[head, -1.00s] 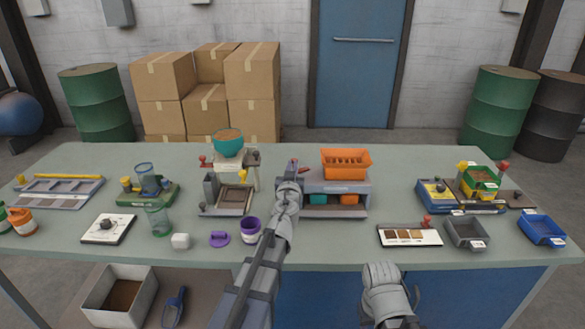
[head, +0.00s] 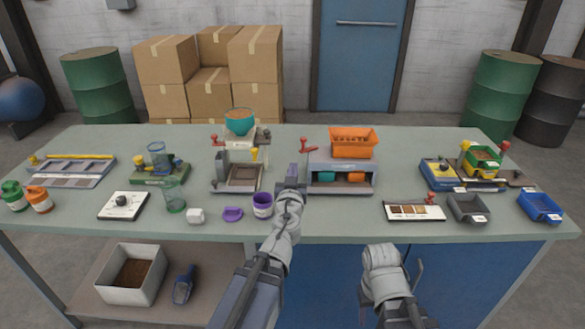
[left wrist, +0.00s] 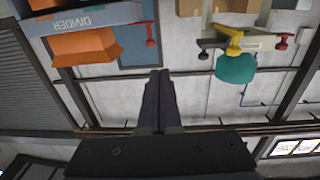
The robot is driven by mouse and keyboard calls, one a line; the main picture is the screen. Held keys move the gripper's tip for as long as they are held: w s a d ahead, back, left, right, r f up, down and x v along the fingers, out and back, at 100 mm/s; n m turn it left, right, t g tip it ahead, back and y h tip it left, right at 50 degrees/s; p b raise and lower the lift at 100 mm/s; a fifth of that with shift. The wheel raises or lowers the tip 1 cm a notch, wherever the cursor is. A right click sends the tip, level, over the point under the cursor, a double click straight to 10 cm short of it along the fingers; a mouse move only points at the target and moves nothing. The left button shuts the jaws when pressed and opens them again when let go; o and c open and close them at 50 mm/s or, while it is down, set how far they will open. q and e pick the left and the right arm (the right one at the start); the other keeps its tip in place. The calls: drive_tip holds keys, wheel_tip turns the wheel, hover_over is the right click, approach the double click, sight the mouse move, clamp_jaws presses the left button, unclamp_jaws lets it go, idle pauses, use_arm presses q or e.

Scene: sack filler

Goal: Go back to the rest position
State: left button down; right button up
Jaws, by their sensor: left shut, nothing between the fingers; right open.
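My left gripper (head: 303,173) is shut and empty, above the middle of the table, in front of the grey-blue divider (head: 341,167). Its two dark fingers (left wrist: 158,98) lie together in the left wrist view. The divider's red lever (head: 308,146) stands just beyond the fingertips, with a visible gap. My right gripper (head: 416,271) is low, in front of the table's near edge at the right of centre. It is open, but its fingers are mostly hidden by my own wrist.
A purple cup (head: 262,206) stands close left of my left arm. The filler with a teal bowl (head: 240,123) is behind it. An orange tray (head: 353,143) tops the divider. A sample card (head: 415,211) and grey bin (head: 468,209) lie to the right.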

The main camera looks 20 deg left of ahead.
use_arm(q)
drive_tip(key=s+f+g+p, duration=0.1)
drive_tip(key=s+f+g, duration=0.1)
drive_tip(key=g, duration=0.1)
drive_tip(key=s+d+f+g+y+p, duration=0.1)
drive_tip(key=s+f+g+p, duration=0.1)
drive_tip(key=f+g, duration=0.1)
drive_tip(key=s+d+f+n+g+y+p, duration=0.1)
drive_tip(key=s+f+g+p, duration=0.1)
drive_tip(key=s, duration=0.1)
drive_tip(key=shift+s+f+g, duration=0.1)
drive_tip(key=shift+f+g, duration=0.25)
drive_tip(key=shift+g, duration=0.05)
drive_tip(key=s+d+f+m+g+h+p, duration=0.2)
drive_tip(key=s+d+f+m+g, duration=0.1)
drive_tip(key=s+d, duration=0.4)
drive_tip(key=s+d+f+m+g+h+p, duration=0.1)
drive_tip(key=s+d+m+g, duration=0.3)
drive_tip(key=s, duration=0.5)
drive_tip(key=d+f+g+h, duration=0.1)
drive_tip(key=d+g, duration=0.1)
drive_tip(key=d, duration=0.1)
drive_tip(key=shift+s+f+h+p, duration=0.35)
drive_tip(key=shift+f+h+p, duration=0.05)
use_arm(e)
wheel_tip(320, 180, up, 9)
drive_tip(key=shift+w+f, duration=0.2)
